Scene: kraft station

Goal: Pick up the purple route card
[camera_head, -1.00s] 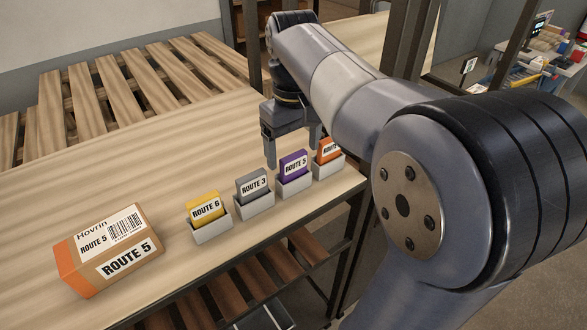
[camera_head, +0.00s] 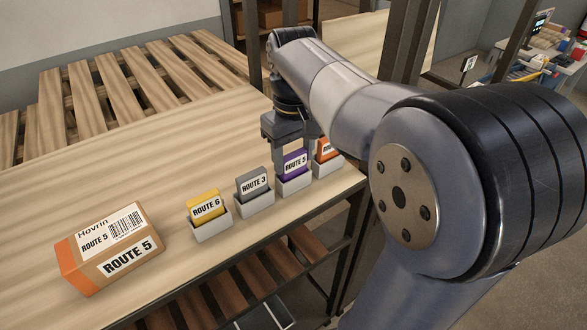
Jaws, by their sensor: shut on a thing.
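The purple route card (camera_head: 295,163), labelled ROUTE 5, stands upright in its grey holder (camera_head: 294,185), third from the left in the row on the table. My gripper (camera_head: 294,150) points down right at this card, with its fingers at the card's sides near the top. It is shut on the purple card. The card's lower part is hidden in the holder, and the far finger is partly hidden.
In the same row stand a yellow ROUTE 6 card (camera_head: 205,207), a grey ROUTE 3 card (camera_head: 252,183) and an orange card (camera_head: 326,150) close on the right. A Hovrin carton (camera_head: 108,250) labelled ROUTE 5 lies at the left. The table (camera_head: 150,170) behind the row is clear.

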